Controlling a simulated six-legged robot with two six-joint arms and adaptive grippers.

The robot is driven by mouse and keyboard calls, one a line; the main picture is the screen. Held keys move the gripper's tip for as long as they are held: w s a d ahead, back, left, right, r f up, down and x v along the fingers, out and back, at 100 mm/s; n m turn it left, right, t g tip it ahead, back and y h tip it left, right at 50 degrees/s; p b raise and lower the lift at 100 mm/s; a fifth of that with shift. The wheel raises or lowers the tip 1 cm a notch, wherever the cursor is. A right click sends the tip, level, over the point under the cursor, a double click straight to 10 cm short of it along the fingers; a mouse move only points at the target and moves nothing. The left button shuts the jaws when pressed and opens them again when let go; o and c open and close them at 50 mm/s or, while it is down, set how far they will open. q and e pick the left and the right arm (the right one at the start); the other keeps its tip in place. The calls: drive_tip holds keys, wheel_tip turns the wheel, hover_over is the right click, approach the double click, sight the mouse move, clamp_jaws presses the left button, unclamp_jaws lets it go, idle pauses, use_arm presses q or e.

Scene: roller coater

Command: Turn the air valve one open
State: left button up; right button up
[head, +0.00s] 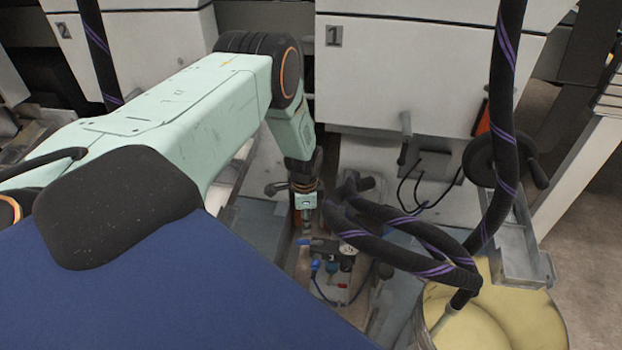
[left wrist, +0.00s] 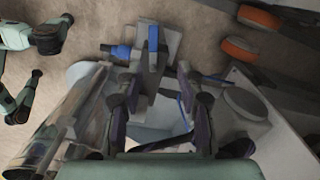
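A small valve with a blue lever (left wrist: 153,42) and a blue fitting (left wrist: 121,52) shows in the left wrist view, which I take for air valve one. In the head view blue parts (head: 316,266) sit low on the machine, beside a round gauge (head: 347,249). My left gripper (left wrist: 157,82) points down at this place. Its two dark fingers are apart, with nothing clearly held between them. The lever appears just beyond the fingertips; I cannot tell whether they touch. In the head view the left gripper (head: 305,222) is small and partly blends with the fittings. My right gripper is not seen.
Thick black hoses with purple stripes (head: 400,245) loop close to the right of the left gripper. A bucket with pale yellow contents (head: 500,318) stands at the lower right. A black handwheel (head: 490,160) and white machine panels (head: 410,62) stand behind.

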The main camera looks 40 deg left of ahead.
sight(304, 241)
use_arm(q)
drive_tip(key=shift+s+f+m, duration=0.1)
drive_tip(key=shift+s+m, duration=0.3)
drive_tip(key=shift+s, duration=0.1)
drive_tip(key=shift+s+f, duration=0.1)
drive_tip(key=shift+f, duration=0.15)
wheel_tip(304, 241, down, 5)
drive_tip(key=b, duration=0.3)
drive_tip(key=shift+f, duration=0.15)
drive_tip(key=shift+f+b, duration=0.45)
drive_tip(key=shift+f, duration=0.45)
drive_tip(key=shift+c, duration=0.2)
clamp_jaws()
